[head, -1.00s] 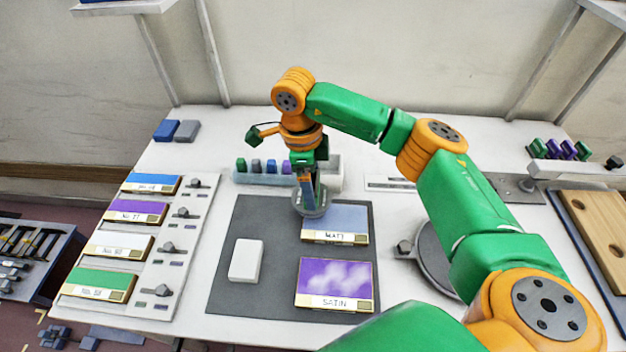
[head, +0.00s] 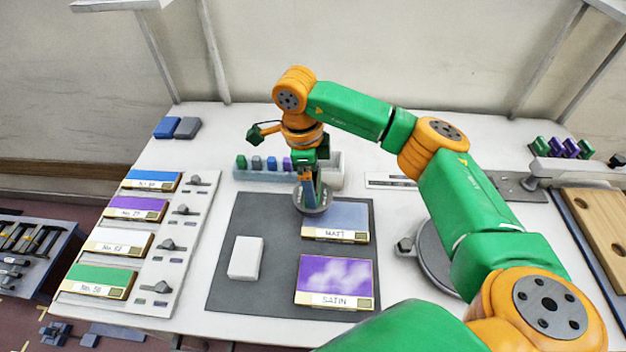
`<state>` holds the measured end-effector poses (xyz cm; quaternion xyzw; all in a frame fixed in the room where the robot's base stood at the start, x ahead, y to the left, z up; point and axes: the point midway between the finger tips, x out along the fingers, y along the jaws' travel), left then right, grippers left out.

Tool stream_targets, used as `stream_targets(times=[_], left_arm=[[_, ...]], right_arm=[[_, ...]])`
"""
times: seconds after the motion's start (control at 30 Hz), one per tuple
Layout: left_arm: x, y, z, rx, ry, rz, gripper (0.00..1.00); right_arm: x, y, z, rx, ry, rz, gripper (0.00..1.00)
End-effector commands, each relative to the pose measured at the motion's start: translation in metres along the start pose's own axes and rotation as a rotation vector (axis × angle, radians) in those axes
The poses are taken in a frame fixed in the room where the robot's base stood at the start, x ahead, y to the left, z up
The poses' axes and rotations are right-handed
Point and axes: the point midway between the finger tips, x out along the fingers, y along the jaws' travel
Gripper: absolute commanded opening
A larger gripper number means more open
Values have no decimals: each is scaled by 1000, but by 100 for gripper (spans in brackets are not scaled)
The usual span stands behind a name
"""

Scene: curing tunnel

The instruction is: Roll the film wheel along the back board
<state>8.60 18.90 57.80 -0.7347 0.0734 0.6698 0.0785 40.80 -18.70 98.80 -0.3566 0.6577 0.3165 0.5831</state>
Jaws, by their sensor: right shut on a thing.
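My right gripper (head: 308,185) points down at the left end of the back board. It is shut on the film wheel (head: 313,205), a grey disc-like piece that shows just below the fingers. The wheel is over the upper left corner of the back board (head: 345,222), a grey-blue panel labelled MATT. Whether it touches the surface I cannot tell. The front board (head: 335,275), purple with white clouds and labelled SATIN, lies nearer on the same dark mat (head: 270,215). My left gripper is not in view.
A white block (head: 245,258) lies on the mat left of the boards. A rack with coloured blocks (head: 262,177) stands just behind the mat. Labelled sample panels (head: 135,209) and a slider strip (head: 176,245) lie at left. A round grey plate (head: 436,262) is at right, partly behind my arm.

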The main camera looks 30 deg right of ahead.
Motion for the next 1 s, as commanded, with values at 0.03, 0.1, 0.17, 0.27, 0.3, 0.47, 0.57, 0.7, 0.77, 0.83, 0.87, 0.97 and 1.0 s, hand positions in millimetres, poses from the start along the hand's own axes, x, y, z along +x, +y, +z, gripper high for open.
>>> stream_targets(times=[0.03, 0.1, 0.17, 0.27, 0.3, 0.47, 0.57, 0.7, 0.77, 0.83, 0.87, 0.97, 1.0], left_arm=[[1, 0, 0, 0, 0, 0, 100], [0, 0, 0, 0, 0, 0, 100], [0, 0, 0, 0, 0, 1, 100], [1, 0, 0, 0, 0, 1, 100], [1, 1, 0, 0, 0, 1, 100], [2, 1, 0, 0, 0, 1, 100], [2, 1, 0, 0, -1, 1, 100], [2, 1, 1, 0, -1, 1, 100], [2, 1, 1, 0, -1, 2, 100], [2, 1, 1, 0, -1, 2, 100], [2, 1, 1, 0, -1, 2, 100], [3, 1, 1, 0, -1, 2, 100], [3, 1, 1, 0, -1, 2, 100]], right_arm=[[1, 0, 0, 0, 0, 0, 18], [1, 0, 0, 0, 0, 0, 18], [0, 0, 0, 0, 0, 0, 18], [1, 0, 0, 0, 0, 0, 18], [1, 0, 0, 0, 0, 0, 18], [2, 0, 0, 0, 0, 0, 18], [2, 0, 0, 0, 0, 1, 18], [2, 0, 0, 0, 1, 1, 18], [2, 0, -2, 0, 1, 2, 18], [3, 0, -4, 0, 1, 2, 18], [3, 0, -6, 0, 1, 2, 18], [3, 0, -13, 1, 1, 1, 18], [4, 0, -16, 1, 1, 1, 18]])
